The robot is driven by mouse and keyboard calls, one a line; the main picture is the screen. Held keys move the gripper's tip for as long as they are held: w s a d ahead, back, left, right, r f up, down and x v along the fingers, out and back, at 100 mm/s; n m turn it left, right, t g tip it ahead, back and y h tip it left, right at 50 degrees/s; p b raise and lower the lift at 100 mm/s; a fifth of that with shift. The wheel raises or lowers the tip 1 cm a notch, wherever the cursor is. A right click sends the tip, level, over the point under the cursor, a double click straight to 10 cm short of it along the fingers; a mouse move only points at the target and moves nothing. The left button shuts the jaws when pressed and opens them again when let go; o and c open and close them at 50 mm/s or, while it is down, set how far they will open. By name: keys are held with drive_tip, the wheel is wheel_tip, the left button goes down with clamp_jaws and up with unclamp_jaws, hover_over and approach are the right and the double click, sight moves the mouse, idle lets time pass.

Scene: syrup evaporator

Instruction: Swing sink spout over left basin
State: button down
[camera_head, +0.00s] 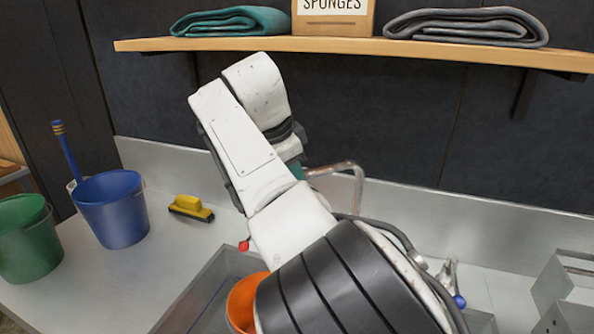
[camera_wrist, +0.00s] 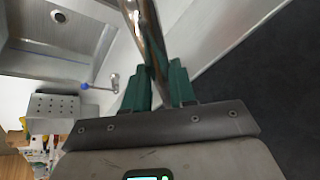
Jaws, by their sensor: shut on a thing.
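The sink spout (camera_head: 345,167) is a bent metal pipe in front of the backsplash, partly hidden behind my arm in the head view. In the wrist view the spout (camera_wrist: 150,40) runs down between the green fingers of my gripper (camera_wrist: 160,84), which is shut on it. In the head view my gripper is mostly hidden behind my white arm. The left basin (camera_head: 203,292) shows in part at the lower left of my arm. A tap handle with a red tip (camera_head: 244,245) and one with a blue tip (camera_head: 460,301) stand on either side of my arm.
An orange bucket (camera_head: 241,303) is partly behind my arm at the left basin. A blue bucket (camera_head: 112,210), a green bucket (camera_head: 26,240) and a yellow brush (camera_head: 190,205) stand on the left counter. A wooden shelf (camera_head: 370,47) hangs above. A perforated metal holder (camera_head: 560,290) is at right.

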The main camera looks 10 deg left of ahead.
drive_tip(key=shift+w+r, duration=0.1)
drive_tip(key=c, duration=0.9)
unclamp_jaws()
drive_tip(key=shift+a, duration=0.1)
drive_tip(key=b+v, duration=0.1)
drive_tip(key=v, duration=0.9)
drive_tip(key=shift+r, duration=0.3)
